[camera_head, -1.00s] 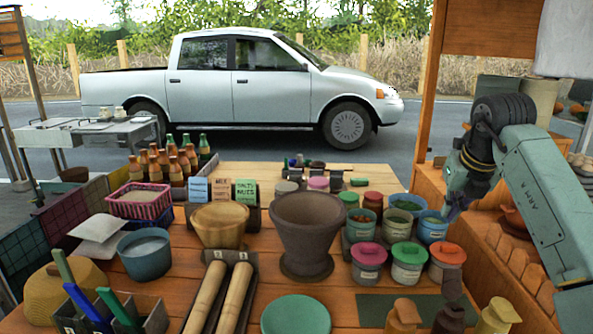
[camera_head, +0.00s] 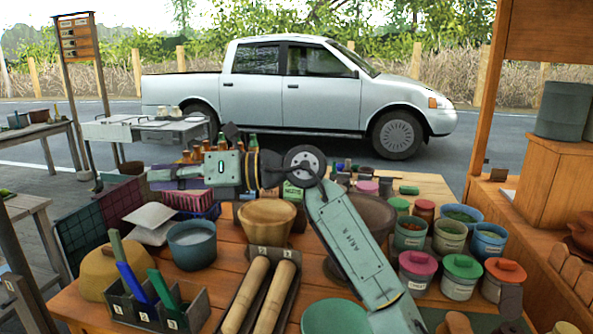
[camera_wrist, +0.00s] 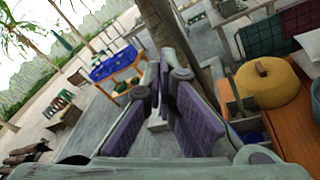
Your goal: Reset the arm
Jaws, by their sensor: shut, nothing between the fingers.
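My arm reaches in from the lower right of the head view and bends left at its elbow above the table. My gripper (camera_head: 165,178) points left, above the left part of the table, and is shut and empty. In the wrist view its two purple-padded fingers (camera_wrist: 160,80) extend away from the camera with nothing held between them. The arm hides part of the brown mortar bowl (camera_head: 372,215) and the bottles behind it.
The wooden table (camera_head: 215,275) holds a tan bowl (camera_head: 266,222), a blue-grey bucket (camera_head: 192,244), two rolling pins (camera_head: 262,295), lidded jars (camera_head: 461,277) and a pen box (camera_head: 150,305). A yellow lidded pot (camera_wrist: 265,85) shows in the wrist view. A white pickup (camera_head: 300,90) stands behind.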

